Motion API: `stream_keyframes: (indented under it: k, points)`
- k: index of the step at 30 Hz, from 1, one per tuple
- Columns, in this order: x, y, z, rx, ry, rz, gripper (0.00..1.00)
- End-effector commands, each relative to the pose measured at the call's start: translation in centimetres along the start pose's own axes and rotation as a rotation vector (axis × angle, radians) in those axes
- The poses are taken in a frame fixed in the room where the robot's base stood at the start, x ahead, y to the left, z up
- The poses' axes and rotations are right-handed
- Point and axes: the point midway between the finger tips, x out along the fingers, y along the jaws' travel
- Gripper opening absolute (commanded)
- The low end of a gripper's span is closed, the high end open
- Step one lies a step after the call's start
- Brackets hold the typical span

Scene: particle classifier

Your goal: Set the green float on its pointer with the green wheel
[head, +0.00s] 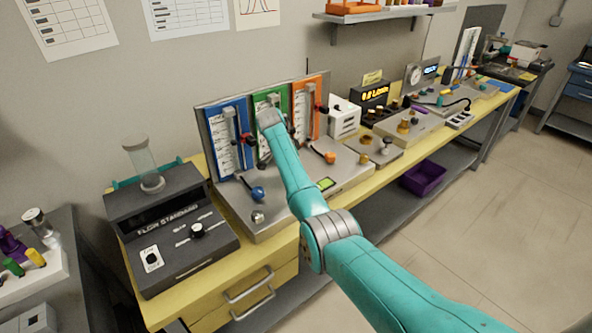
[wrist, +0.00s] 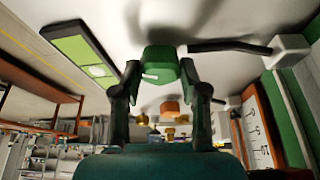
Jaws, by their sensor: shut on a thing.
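The green panel (head: 262,101) stands upright between the blue and orange panels, partly covered by my arm in the head view. Its float and pointer cannot be made out there. A dark rod runs beside the wheel to a pale block (wrist: 291,50) by the panel. In the head view, my arm hides the wheel and my gripper.
The blue panel (head: 226,136) and blue wheel (head: 257,193) are left of my arm. The orange panel (head: 306,97) and orange wheel (head: 329,157) are right. A lit green display (head: 326,183) sits on the grey base. A dark flow standard box (head: 172,228) stands further left.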

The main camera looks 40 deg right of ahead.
Motion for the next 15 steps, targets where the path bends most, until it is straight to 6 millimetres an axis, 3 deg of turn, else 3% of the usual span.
stream_keyframes:
  k: [1, 3, 15]
  points:
    - [0.02, -0.01, 0.09, -0.001, -0.001, 0.0, 0.51]
    - [0.01, -0.01, 0.08, -0.001, -0.001, 0.0, 0.68]
    - [-0.51, -0.06, 0.02, -0.001, 0.0, -0.002, 0.68]
